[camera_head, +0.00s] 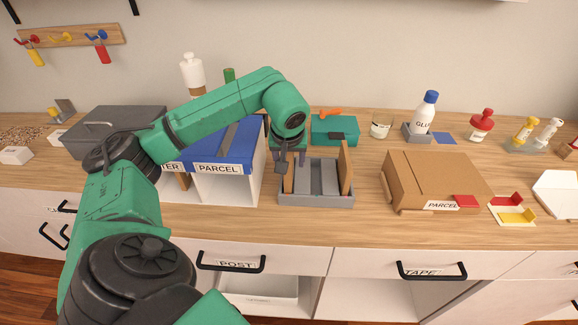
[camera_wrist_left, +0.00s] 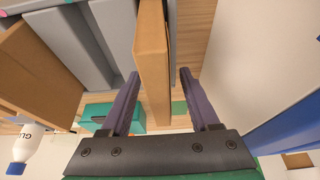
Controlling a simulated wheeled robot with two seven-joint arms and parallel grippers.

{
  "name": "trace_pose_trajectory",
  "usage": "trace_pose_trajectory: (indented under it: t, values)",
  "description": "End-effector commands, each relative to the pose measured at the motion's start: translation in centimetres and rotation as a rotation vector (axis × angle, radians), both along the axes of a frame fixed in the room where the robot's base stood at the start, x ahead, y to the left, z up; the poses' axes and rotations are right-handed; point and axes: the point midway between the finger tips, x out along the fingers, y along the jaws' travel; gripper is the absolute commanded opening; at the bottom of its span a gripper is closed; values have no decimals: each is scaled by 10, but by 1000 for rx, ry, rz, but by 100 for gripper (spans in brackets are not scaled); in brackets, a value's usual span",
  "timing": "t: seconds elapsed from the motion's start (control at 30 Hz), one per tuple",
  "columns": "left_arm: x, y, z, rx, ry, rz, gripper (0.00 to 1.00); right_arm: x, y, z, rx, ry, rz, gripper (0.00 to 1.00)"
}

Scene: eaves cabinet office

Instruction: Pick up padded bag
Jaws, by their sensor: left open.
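A brown, flat, upright thing that looks like a padded bag (camera_head: 288,181) stands at the left end of the grey slotted rack (camera_head: 318,200). My left gripper (camera_head: 291,160) points down over it. In the left wrist view the brown bag (camera_wrist_left: 152,65) stands between the two open fingers of my left gripper (camera_wrist_left: 160,92). The left finger looks close to it, and a gap shows on the right; I cannot tell whether either touches. A second brown upright piece (camera_head: 346,168) stands at the rack's right end. My right gripper is out of view.
A blue-lidded PARCEL bin (camera_head: 235,150) stands close left of the rack. A brown PARCEL box (camera_head: 433,178) is on the right. A teal box (camera_head: 334,130) and a glue bottle (camera_head: 426,110) stand behind. Bare wood lies in front of the rack.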

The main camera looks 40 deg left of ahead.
Motion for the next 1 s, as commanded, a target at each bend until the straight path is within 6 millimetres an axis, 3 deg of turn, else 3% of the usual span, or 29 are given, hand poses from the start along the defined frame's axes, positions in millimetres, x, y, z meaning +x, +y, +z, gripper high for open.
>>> trace_pose_trajectory:
  t: [0.67,0.7,0.83,0.87,1.0]
  values:
    - [0,0,-5,0,0,-1,62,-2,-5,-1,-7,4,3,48]
    - [0,0,-5,-1,-1,0,54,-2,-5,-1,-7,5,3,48]
    - [0,0,-4,-1,-1,0,5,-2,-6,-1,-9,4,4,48]
    - [0,0,-4,0,0,0,0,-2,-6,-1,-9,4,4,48]
    - [0,0,-4,-1,-1,0,0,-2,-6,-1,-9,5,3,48]
